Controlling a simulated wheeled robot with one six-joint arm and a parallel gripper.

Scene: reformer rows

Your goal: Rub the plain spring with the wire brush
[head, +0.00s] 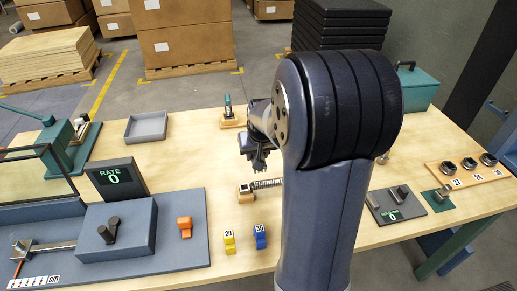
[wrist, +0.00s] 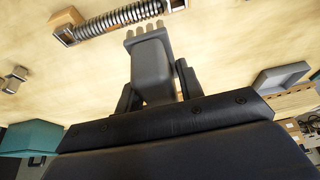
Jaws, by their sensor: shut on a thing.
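My gripper (head: 257,152) points down over the table, shut on the wire brush. In the wrist view the brush (wrist: 151,68) is a grey block with pale bristle tufts at its far end, between the gripper's fingers (wrist: 153,88). The spring (wrist: 112,21) is a plain metal coil lying across the top of the wrist view, one end at a wooden holder. It also shows in the head view (head: 268,183), just below the gripper and partly behind my arm. The bristles are close to the coil's near side. I cannot tell whether they touch it.
A grey tray (head: 146,128) stands back left, and a green-handled tool (head: 228,106) stands on a wooden block behind. The rate display (head: 115,178) is left. My arm hides the table right of the spring.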

